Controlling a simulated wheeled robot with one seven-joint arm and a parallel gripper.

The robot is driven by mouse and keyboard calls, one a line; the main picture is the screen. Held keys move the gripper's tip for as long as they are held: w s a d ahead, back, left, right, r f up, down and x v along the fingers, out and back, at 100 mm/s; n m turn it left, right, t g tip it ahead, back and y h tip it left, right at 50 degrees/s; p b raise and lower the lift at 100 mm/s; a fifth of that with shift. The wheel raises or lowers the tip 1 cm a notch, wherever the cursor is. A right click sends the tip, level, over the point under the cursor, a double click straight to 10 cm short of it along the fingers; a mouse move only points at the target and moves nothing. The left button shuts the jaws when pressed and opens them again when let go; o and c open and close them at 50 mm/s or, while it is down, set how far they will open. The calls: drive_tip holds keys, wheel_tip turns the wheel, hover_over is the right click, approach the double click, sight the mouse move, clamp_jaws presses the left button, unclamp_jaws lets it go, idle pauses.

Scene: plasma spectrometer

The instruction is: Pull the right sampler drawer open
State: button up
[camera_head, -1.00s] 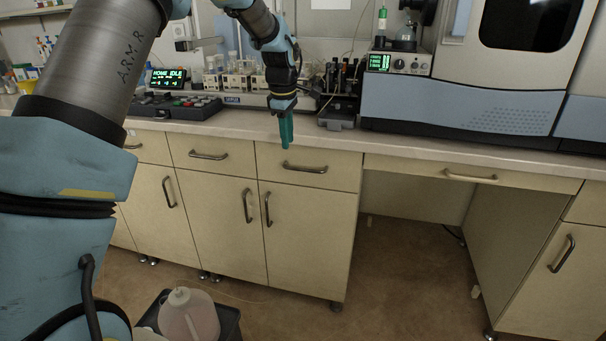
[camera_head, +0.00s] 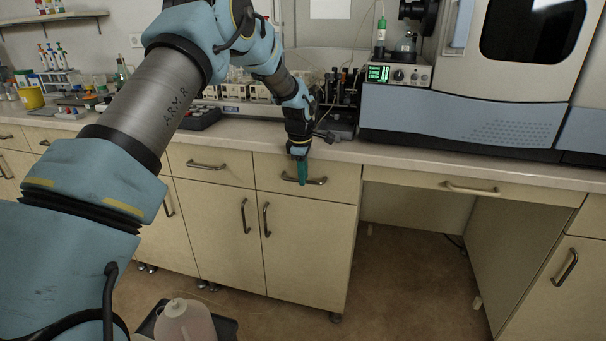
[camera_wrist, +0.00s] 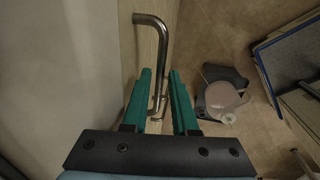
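The right sampler drawer (camera_head: 270,168) is the upper drawer right of the middle in the head view, below the counter, and looks closed flush. Its dark metal handle (camera_head: 316,182) runs across its front. My gripper (camera_head: 302,181), with green fingers, points down at the middle of this handle and hides part of it. In the wrist view the fingers (camera_wrist: 160,100) are apart, and the handle (camera_wrist: 162,60) reaches down into the gap between them. I cannot tell whether either finger touches the bar.
The counter (camera_head: 400,155) overhangs the drawers and carries a large analyser (camera_head: 460,115). Another drawer (camera_head: 190,155) is to the left, with cupboard doors below. A plastic jug (camera_head: 186,322) stands low in front. The floor to the right is clear.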

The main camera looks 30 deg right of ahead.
clamp_jaws()
idle(1.5)
